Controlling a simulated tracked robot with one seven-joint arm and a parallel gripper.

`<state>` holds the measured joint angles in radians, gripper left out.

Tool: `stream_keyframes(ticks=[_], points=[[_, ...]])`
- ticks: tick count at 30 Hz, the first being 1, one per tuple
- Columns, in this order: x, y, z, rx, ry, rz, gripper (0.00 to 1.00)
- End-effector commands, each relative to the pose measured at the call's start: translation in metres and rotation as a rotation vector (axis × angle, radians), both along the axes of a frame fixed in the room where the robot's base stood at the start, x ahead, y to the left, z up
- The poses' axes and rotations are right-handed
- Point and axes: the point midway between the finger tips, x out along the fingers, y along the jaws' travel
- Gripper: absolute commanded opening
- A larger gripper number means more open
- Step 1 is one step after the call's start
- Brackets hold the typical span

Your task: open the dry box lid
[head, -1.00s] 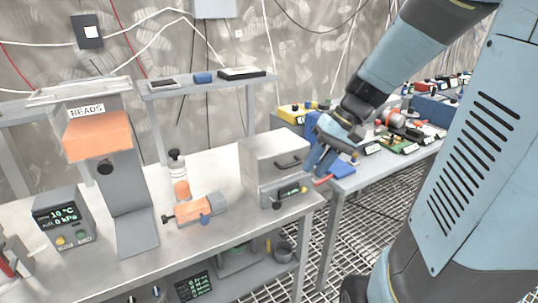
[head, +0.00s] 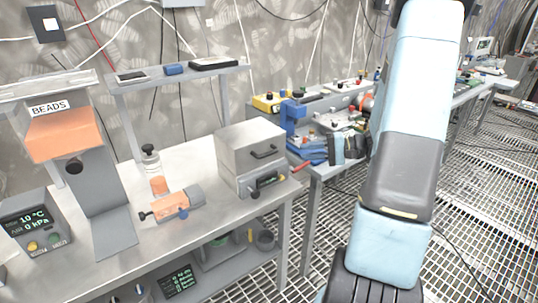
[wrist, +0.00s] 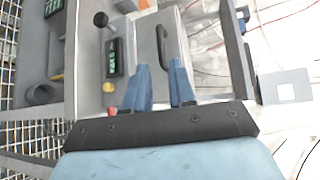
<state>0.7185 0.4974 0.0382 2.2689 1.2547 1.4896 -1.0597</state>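The dry box (head: 240,150) is a grey metal box at the right end of the steel bench in the head view. Its lid (head: 247,133) looks closed. A dark bar handle (head: 264,153) is on the front of the lid, above a small display and a black knob. In the wrist view the handle (wrist: 162,45) stands ahead of my gripper (wrist: 161,66), roughly in line with the gap between its two blue fingers. The fingers are apart and nothing shows between them. Whether they touch the box is unclear. In the head view I cannot make out the fingertips clearly.
An orange clamp-like device (head: 172,207) and a small bottle (head: 152,160) stand left of the box. The BEADS dispenser (head: 65,135) is farther left. A second table (head: 315,172) with cluttered tools is right of the box.

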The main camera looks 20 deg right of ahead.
Motion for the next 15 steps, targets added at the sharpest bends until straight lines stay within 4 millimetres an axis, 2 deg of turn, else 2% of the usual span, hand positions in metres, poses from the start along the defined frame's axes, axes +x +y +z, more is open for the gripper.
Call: stream_keyframes(ticks=[3,7,15], points=[[0.004,-0.009,-0.007,0.024,-0.014,-0.032,0.24],[0.008,-0.006,-0.009,0.032,-0.019,-0.042,0.24],[0.024,0.029,-0.014,0.031,-0.018,-0.038,0.24]])
